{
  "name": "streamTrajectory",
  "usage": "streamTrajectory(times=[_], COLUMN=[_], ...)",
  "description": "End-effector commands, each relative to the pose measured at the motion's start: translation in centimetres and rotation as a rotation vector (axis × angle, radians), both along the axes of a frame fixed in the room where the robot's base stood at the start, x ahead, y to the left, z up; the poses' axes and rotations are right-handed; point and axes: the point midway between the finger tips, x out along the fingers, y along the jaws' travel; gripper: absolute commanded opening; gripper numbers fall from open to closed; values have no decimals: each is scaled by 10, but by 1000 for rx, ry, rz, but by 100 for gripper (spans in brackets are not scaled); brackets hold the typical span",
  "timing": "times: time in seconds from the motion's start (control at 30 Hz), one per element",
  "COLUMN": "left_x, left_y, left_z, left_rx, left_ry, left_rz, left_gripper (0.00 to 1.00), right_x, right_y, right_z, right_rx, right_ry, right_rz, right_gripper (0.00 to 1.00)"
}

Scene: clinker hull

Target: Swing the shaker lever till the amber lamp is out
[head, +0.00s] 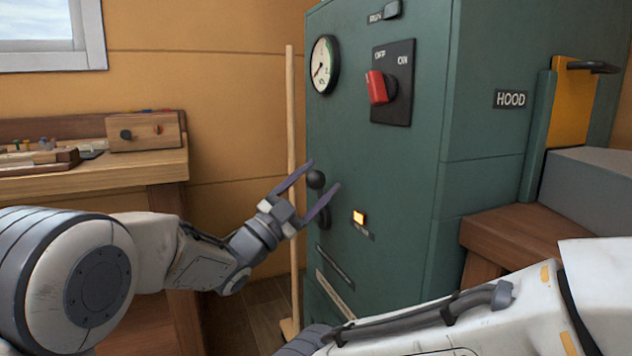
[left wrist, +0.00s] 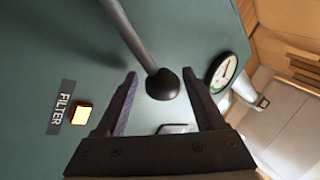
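The shaker lever's black ball knob (head: 316,179) stands out from the front of a green cabinet (head: 400,200). My left gripper (head: 323,178) is open, with one finger on each side of the knob. In the left wrist view the knob (left wrist: 162,84) and its grey rod (left wrist: 130,35) show between the open fingers, which look apart from it. The amber lamp (head: 359,217) is lit; it also glows in the left wrist view (left wrist: 81,114), beside a FILTER label (left wrist: 61,107). My right arm shows at the lower right, but its gripper is out of view.
A round gauge (head: 323,65) and a red OFF/ON switch (head: 378,88) are above the lever. A wooden pole (head: 290,150) stands left of the cabinet. A workbench (head: 90,178) is at the left, and a HOOD label (head: 510,99) is at the right.

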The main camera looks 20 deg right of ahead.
Motion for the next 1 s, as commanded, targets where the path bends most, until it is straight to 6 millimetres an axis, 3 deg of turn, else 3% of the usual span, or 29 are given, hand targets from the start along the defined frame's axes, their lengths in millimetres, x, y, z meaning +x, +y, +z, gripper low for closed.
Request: streamTrajectory(times=[0.37, 0.8, 1.0], left_x=[0, -30, -39], left_y=[2, 62, 79], left_z=[0, -36, -48], left_rx=[-3, -2, -2], left_ry=[1, 4, 1], left_rz=[1, 4, 2], left_gripper=[78, 78, 78], right_x=[0, 0, 0], right_y=[0, 0, 0], right_z=[1, 14, 17], right_rx=[0, 0, 0], right_ry=[0, 0, 0], right_rz=[0, 0, 0], right_gripper=[50, 50, 50])
